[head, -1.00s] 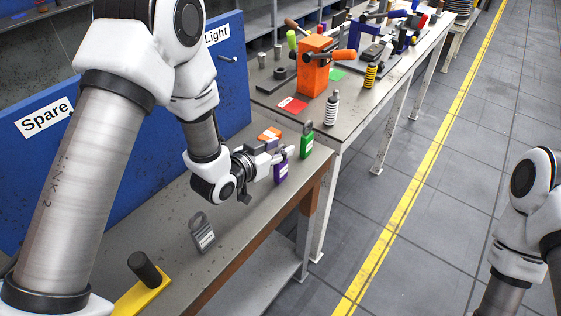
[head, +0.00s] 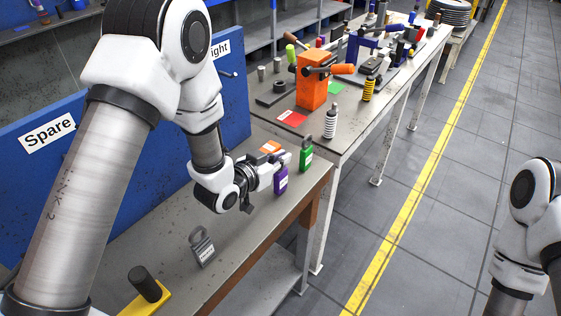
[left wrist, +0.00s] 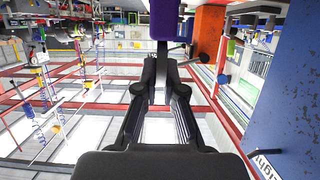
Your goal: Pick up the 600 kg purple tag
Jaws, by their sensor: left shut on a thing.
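The purple tag (head: 281,181) is a padlock-shaped piece with a white label, near the front edge of the workbench. My left gripper (head: 279,161) is shut on its upper part, with the body hanging below the fingers. I cannot tell whether its bottom touches the bench. In the left wrist view the purple tag (left wrist: 164,18) shows at the top, at the tips of my left gripper (left wrist: 162,55). The label's writing is too small to read. My right arm shows at the right edge of the head view, its gripper out of frame.
A green tag (head: 306,155) stands close behind the purple one, and an orange piece (head: 270,147) lies beside it. A grey tag (head: 202,248) stands nearer on the bench (head: 235,238). A blue panel (head: 105,165) marked "Spare" stands along the back.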

